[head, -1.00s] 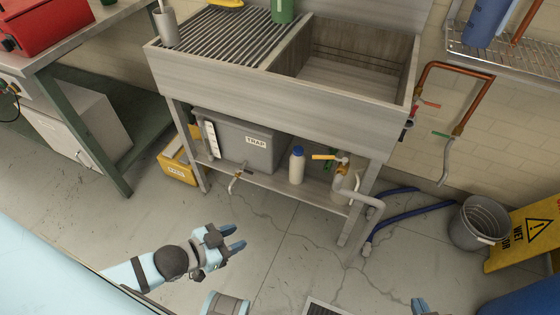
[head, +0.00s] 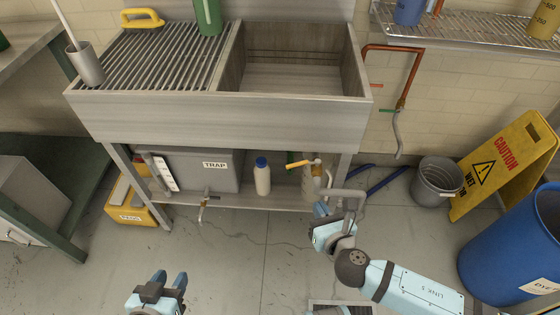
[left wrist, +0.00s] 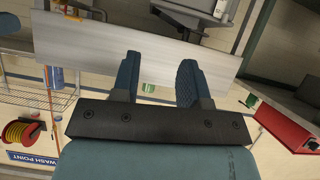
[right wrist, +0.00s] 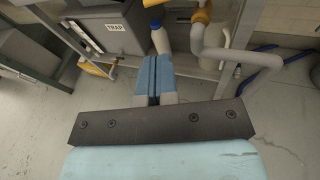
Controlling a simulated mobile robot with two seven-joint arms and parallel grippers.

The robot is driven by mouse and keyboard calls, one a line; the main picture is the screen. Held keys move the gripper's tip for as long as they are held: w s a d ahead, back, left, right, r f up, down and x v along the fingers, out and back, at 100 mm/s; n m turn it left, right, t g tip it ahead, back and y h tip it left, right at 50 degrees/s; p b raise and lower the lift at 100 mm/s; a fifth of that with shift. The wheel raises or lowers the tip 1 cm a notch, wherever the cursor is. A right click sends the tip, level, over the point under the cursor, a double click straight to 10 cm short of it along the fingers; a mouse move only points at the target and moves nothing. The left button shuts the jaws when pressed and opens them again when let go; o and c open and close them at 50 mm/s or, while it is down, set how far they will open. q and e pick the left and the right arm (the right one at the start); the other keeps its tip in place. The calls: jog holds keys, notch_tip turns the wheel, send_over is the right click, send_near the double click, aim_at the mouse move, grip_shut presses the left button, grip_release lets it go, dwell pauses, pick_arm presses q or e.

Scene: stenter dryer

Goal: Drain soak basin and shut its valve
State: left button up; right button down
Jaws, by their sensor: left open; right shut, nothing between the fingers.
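The soak basin (head: 305,72) is the deep sink at the right of the steel bench; I cannot tell whether liquid stands in it. Under it, a yellow lever (head: 298,165) sits on the drain valve (head: 316,172), pointing left, roughly level. A grey bent drain pipe (head: 345,194) runs beside it. My right gripper (head: 322,212) is shut and empty, just in front of and below the valve. In the right wrist view, its fingers (right wrist: 154,75) point toward the shelf, left of the pipe (right wrist: 240,58). My left gripper (head: 170,282) is open and empty, low above the floor.
A grey TRAP box (head: 205,172) with a small tap (head: 204,204) and a blue-capped white bottle (head: 262,178) stand under the bench. A bucket (head: 436,182), caution sign (head: 505,165) and blue drum (head: 515,245) stand right.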

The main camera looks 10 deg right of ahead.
aim_at(292, 165)
pick_arm(q)
jog(key=b, duration=0.2)
jog(key=shift+w+d+b, duration=0.2)
jog(key=shift+d+b, duration=0.1)
jog(key=shift+b, duration=0.1)
pick_arm(e)
jog(key=x, duration=1.4)
jog(key=shift+w+r+n, duration=0.25)
jog(key=shift+r+n, duration=0.1)
jog(key=shift+n, duration=0.05)
pick_arm(q)
jog(key=shift+r, duration=0.15)
pick_arm(e)
jog(key=shift+a, duration=0.2)
